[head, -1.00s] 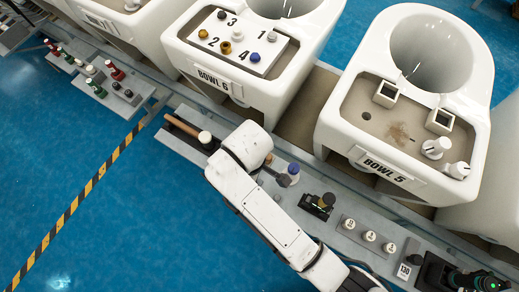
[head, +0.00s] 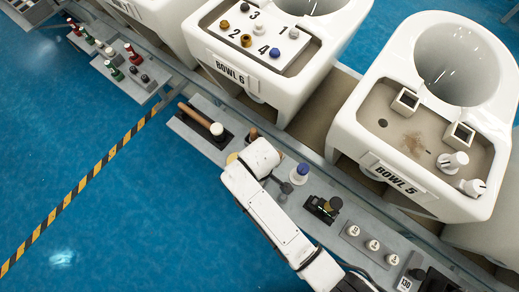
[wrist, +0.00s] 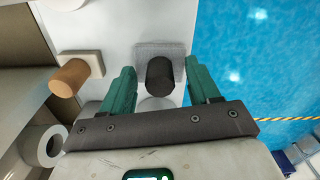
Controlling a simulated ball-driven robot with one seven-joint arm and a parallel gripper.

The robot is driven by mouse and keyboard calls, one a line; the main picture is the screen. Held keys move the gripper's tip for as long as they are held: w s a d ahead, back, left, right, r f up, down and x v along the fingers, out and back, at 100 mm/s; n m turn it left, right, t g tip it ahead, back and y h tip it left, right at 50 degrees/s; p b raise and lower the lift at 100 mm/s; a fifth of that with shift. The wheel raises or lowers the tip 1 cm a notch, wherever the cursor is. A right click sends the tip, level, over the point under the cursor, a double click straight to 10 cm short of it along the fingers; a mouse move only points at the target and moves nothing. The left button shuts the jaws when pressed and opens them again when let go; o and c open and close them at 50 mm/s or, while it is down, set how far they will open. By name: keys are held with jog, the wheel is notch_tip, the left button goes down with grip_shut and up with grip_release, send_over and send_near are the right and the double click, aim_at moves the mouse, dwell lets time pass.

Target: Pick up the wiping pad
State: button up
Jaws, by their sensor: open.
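In the wrist view, the wiping pad appears to be the light grey block (wrist: 147,49) with an upright dark round handle (wrist: 160,73). My gripper (wrist: 159,70) has its two green fingers apart, one on each side of the handle. Gaps show between the handle and both fingers, and the jaws hold nothing. In the head view, the end of my arm is over the grey bench (head: 335,233), and my fingers are hidden. A dark knob shows just right of my arm there; I cannot tell if it is this handle.
A wooden knob (wrist: 70,77) on a tan base and a white ring-shaped part (wrist: 50,146) stand left in the wrist view. A blue-capped white item (head: 300,174) stands beside my arm. Bowl 5 (head: 385,135) and Bowl 6 (head: 245,78) line the bench's far side.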

grip_shut()
dwell(0.6)
jog(key=shift+r, duration=0.45)
notch_tip(320, 180, up, 2)
jog(key=shift+r+p, duration=0.2)
jog(key=shift+p, duration=0.1)
jog(key=s+d+r, duration=0.2)
jog(key=s+r, duration=0.7)
jog(key=s, duration=0.4)
jog(key=shift+s+d+r+p, duration=0.3)
jog(key=shift+s+d+r, duration=0.05)
jog(key=shift+d, duration=0.05)
